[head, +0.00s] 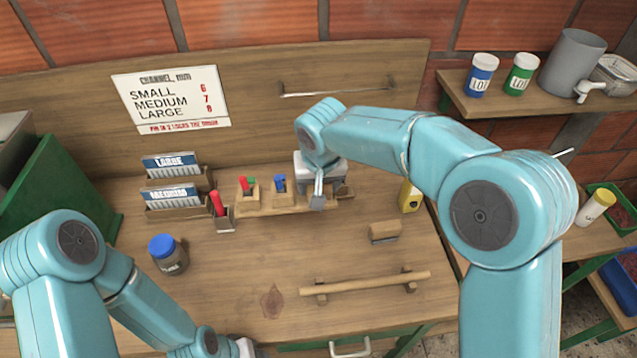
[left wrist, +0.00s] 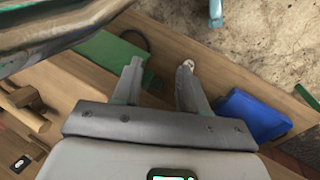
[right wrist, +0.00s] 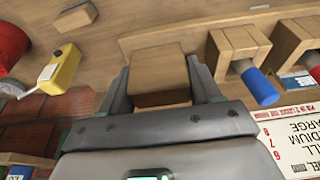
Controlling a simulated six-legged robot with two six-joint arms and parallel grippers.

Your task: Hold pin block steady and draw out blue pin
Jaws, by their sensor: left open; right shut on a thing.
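The blue pin (head: 280,182) stands in a small wooden pin block (head: 282,199) on the back rack. In the right wrist view the blue pin (right wrist: 258,88) and its block (right wrist: 235,48) are just right of my right gripper. My right gripper (right wrist: 158,82) is shut on a plain wooden block (right wrist: 160,75) beside that pin block; I see no pin in it. In the head view the right gripper (head: 318,198) points down at the rack, partly hiding the held block. My left gripper (left wrist: 160,75) is open and empty, low near the table's front edge.
A red marker (head: 217,203), a blue-lidded jar (head: 167,254), card holders, a brush (head: 384,232) and a yellow device (head: 409,196) surround the rack.

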